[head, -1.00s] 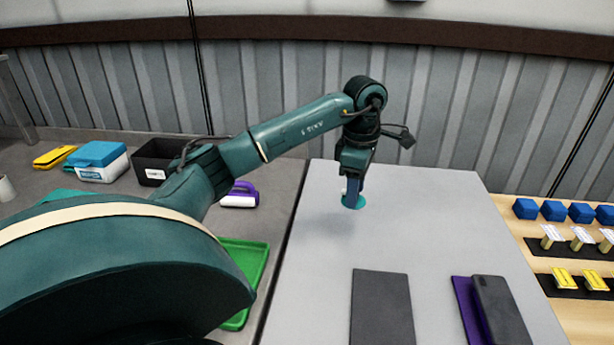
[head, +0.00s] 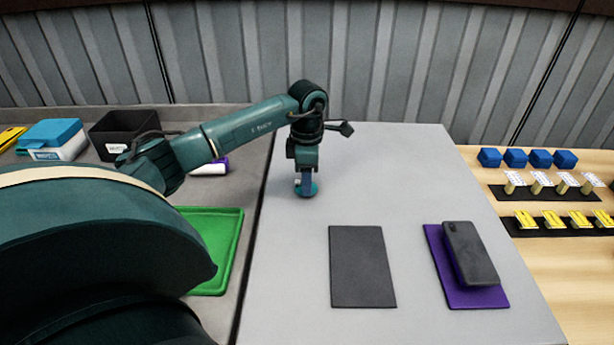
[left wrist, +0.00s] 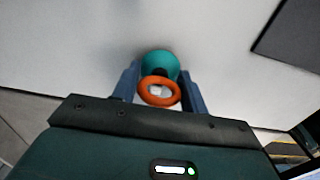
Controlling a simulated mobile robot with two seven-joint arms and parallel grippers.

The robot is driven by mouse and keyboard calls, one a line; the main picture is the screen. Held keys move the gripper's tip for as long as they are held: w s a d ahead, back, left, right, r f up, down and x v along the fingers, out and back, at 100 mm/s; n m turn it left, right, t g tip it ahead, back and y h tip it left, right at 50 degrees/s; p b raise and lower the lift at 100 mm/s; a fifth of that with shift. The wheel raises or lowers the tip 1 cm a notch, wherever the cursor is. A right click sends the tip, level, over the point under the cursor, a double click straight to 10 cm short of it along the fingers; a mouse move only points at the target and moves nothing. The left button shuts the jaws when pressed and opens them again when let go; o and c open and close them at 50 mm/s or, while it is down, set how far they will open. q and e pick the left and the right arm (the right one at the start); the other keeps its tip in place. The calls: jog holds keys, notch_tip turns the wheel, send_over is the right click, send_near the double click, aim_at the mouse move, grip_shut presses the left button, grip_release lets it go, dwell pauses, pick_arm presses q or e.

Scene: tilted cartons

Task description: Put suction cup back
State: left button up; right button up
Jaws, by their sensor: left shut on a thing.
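The suction cup shows in the left wrist view as a teal cup (left wrist: 159,64) with an orange ring (left wrist: 159,91). In the head view its teal disc (head: 308,189) shows at the gripper's tips. My left gripper (head: 305,182) points down over the left part of the light grey table and is shut on the suction cup. In the left wrist view its two blue fingers stand on either side of the ring. I cannot tell whether the cup touches the table. My right gripper is not in view.
The grey table (head: 400,170) holds a dark grey mat (head: 361,266) and a purple mat (head: 492,297) with a dark phone (head: 470,252) on it. A green tray (head: 232,240), black bin (head: 112,135) and blue-lidded box (head: 52,140) stand left. Small parts line the wooden surface right.

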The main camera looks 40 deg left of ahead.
pick_arm(q)
jog(key=shift+f, duration=0.2)
jog(key=shift+f, duration=0.1)
jog(key=o, duration=1.1)
jog(key=shift+c, duration=0.2)
notch_tip(320, 180, up, 12)
jog(key=shift+r+b, duration=0.15)
jog(key=shift+b, duration=0.35)
